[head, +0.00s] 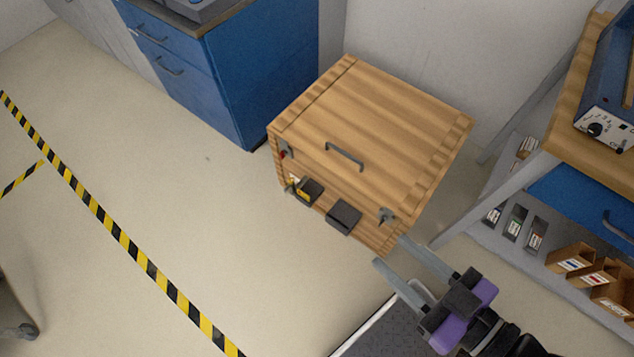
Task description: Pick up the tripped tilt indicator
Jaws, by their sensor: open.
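A wooden crate (400,115) with a grey lid handle stands on the floor in the head view. On its near side sit a dark block with a yellow part (304,190) and a plain dark block (343,218). A small red spot (283,154) shows by the latch at the left corner. I cannot tell which of these is the tilt indicator, or whether one is tripped. My gripper (391,251) is open and empty, its two grey fingers apart, at the crate's lower right corner. It is beside the crate's near side, to the right of both blocks.
A blue cabinet (255,75) stands behind the crate to the left. A workbench (557,145) with shelf bins (572,260) stands at the right. Yellow-black tape (120,237) crosses the clear floor at left. A dark-topped surface (372,335) lies below my gripper.

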